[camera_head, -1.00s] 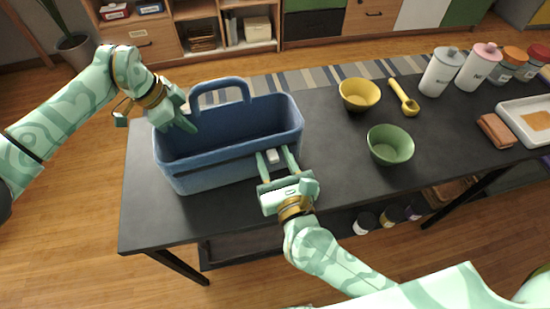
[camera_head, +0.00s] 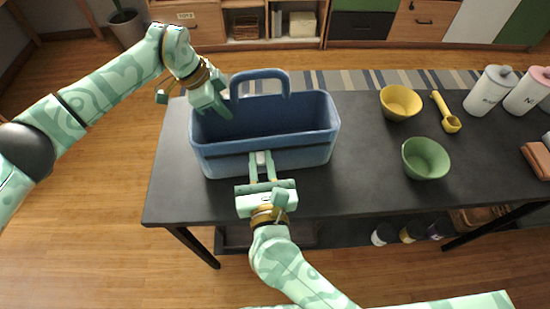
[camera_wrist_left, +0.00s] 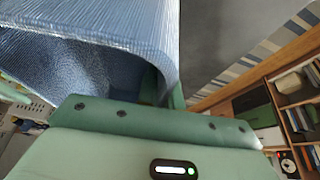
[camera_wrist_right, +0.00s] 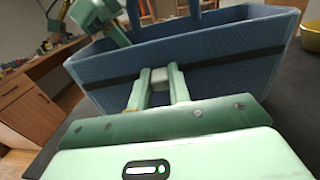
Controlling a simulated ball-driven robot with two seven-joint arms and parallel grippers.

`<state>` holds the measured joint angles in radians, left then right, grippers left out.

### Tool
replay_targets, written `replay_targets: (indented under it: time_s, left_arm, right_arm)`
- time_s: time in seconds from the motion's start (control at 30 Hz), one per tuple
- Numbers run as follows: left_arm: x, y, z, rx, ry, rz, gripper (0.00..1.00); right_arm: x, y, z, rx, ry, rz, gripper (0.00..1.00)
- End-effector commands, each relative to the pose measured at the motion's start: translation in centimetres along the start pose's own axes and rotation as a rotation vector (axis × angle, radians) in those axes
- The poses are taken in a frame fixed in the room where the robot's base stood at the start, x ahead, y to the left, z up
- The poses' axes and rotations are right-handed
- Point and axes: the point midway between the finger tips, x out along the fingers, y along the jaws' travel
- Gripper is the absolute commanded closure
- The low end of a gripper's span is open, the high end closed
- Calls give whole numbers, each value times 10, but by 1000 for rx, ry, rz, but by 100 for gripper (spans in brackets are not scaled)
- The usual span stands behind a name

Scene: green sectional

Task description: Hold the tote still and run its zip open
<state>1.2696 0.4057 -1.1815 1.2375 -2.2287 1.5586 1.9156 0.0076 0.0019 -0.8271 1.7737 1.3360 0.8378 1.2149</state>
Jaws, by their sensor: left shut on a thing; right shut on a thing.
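The blue tote (camera_head: 312,150) stands upright on the dark table, its top open and its handle raised at the back. A dark zip line (camera_wrist_right: 225,62) crosses its front wall. The small pale zip pull (camera_head: 261,158) is near the middle of that front; it also shows in the right wrist view (camera_wrist_right: 159,75). My right gripper (camera_head: 262,166) is shut on the zip pull. My left gripper (camera_head: 222,110) is shut on the tote's left rim, reaching from above. The left wrist view shows the tote's blue wall (camera_wrist_left: 80,45) close up; the fingertips' contact is mostly hidden there.
A yellow bowl (camera_head: 400,103), a yellow scoop (camera_head: 448,115) and a green bowl (camera_head: 425,159) are right of the tote. White (camera_head: 490,91) and pink-lidded canisters (camera_head: 527,92) stand at the far right. The table (camera_head: 365,185) is clear in front and between tote and bowls.

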Motion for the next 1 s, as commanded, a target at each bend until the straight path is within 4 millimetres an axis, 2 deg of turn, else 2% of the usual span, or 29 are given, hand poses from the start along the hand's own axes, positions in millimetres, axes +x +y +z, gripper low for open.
replay_targets:
  time_s: [0.17, 0.2, 0.27, 0.6, 1.0]
  left_arm:
    - [0, 0, -1, 1, 1, -1, 100]
    - [0, 0, -1, 1, 1, -1, 100]
    - [0, 0, -1, 1, 1, -1, 100]
    - [0, 0, 0, 0, 1, -1, 100]
    - [0, 0, 0, 0, 1, -1, 100]
  right_arm:
    - [-1, 0, -1, -1, 2, 1, 100]
    - [-1, 0, -1, -1, 2, 1, 76]
    - [0, 0, -1, -1, 2, 1, 59]
    - [-5, 0, -1, -1, 1, 1, 58]
    - [-68, 0, -1, -1, 3, 1, 58]
